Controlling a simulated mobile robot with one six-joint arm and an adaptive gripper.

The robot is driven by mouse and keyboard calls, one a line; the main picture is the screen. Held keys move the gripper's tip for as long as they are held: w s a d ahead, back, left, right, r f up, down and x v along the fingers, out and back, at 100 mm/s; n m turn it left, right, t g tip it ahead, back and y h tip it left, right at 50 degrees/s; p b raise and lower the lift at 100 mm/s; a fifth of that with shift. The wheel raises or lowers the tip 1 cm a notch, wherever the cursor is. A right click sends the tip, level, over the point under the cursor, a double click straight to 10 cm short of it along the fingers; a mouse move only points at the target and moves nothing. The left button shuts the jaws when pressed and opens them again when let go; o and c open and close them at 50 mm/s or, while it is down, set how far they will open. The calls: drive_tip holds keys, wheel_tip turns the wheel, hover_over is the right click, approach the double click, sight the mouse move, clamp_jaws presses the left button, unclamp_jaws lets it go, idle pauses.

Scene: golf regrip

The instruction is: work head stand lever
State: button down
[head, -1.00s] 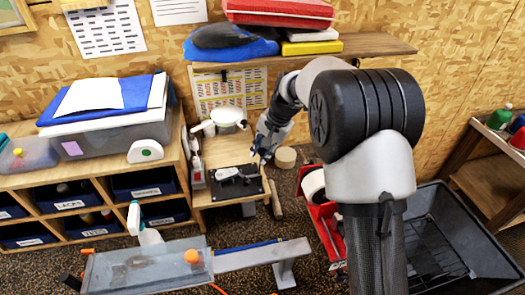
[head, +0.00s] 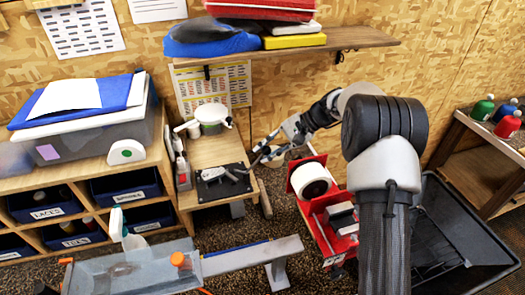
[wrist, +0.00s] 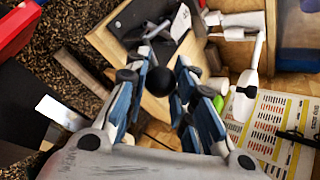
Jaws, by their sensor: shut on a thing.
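The head stand is a black plate with a grey mechanism (head: 220,181) on a small wooden table in the head view. My gripper (head: 262,157) is just right of the stand, above the table's right edge. In the wrist view, my gripper (wrist: 172,88) has its two blue fingers either side of a round black knob (wrist: 187,86), and it is shut on this knob, which looks like the lever's end. Part of the stand's plate (wrist: 140,20) shows beyond the fingers. The link from knob to stand is mostly hidden.
A red toolbox (head: 328,228) with a white roll is right of the table. A black crate (head: 455,235) is at the right.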

drive_tip(key=shift+d+f+y, duration=0.2)
drive_tip(key=shift+d+y, duration=0.05)
drive_tip(key=shift+y, duration=0.05)
drive_tip(key=c, duration=1.3)
unclamp_jaws()
drive_tip(key=v, duration=1.2)
drive_tip(key=shift+c, duration=0.5)
